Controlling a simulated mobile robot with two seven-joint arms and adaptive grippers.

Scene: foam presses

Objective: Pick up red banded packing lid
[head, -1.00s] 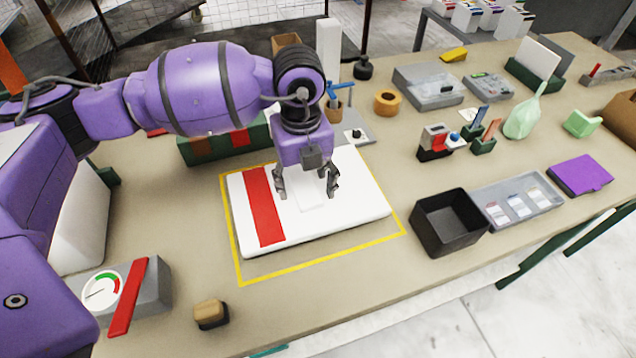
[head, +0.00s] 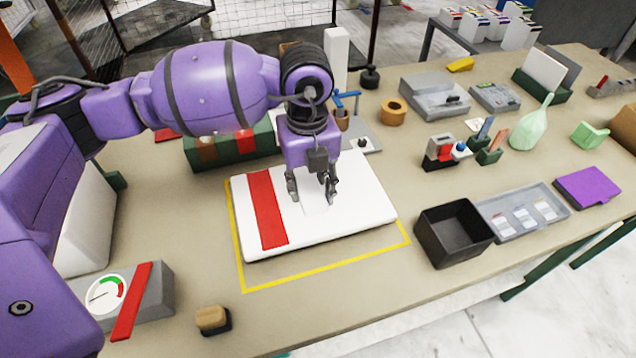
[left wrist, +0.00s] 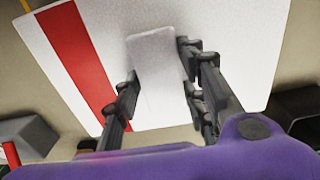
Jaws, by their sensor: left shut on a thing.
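The packing lid (head: 345,222) is a flat white slab with a red band (head: 267,208) near its left end. It lies level over the yellow-outlined area of the bench, and its far edge covers most of the far yellow line. A pale raised grip block (left wrist: 157,60) stands in its middle. My left gripper (head: 312,198) points down over the lid, shut on this block with one finger on each side. The left wrist view shows the block between the fingers, with the red band to the left. Whether the lid clears the bench is hard to tell. My right gripper is out of view.
A black open bin (head: 453,236) stands right of the lid, beside a grey tray (head: 525,212) of cards. A green case (head: 230,148) lies behind it. A gauge box (head: 120,292) and a tan-topped block (head: 213,319) are at the front left. The front bench strip is mostly clear.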

